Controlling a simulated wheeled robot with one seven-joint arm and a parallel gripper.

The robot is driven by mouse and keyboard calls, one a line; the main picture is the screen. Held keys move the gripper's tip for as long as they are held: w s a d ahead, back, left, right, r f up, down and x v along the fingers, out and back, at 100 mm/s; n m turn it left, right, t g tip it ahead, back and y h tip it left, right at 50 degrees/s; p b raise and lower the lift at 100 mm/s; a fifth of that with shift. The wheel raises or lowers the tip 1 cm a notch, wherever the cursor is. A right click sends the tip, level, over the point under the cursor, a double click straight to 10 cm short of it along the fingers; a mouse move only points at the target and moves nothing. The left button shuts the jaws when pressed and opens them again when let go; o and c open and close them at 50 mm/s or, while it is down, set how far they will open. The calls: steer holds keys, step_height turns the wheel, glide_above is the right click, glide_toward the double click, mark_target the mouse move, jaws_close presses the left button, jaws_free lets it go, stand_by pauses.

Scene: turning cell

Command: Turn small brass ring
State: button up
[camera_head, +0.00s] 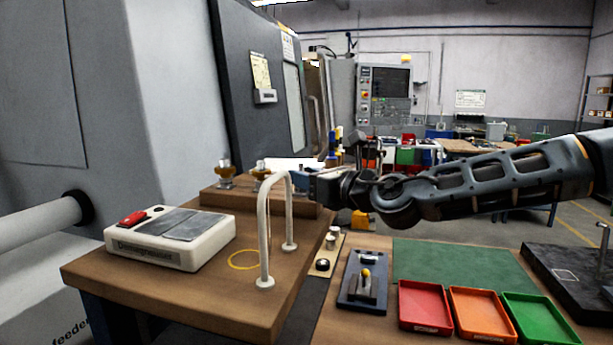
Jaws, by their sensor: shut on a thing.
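My gripper (308,185) reaches in from the right at the raised wooden block, behind the white hoop. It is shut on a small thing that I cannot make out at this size. A bluish part (304,177) shows at its tip. Two brass-coloured fittings stand upright on the block, one at the left (225,172) and one nearer the middle (262,176). I cannot pick out a small brass ring for certain.
The white hoop (264,230) stands at the bench's right part. A white demagnetiser box (170,240) is at left. Right of the bench are a dark fixture plate (350,293), a green mat (450,262), and red (424,324), orange (470,293) and green (545,335) trays.

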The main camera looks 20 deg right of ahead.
steer(key=shift+r, duration=0.1)
steer(key=o, duration=1.1)
steer(key=shift+c, duration=0.2)
steer(key=shift+s+d, duration=0.25)
steer(key=shift+s, duration=0.15)
steer(key=b+v, duration=0.2)
steer(key=v, duration=0.5)
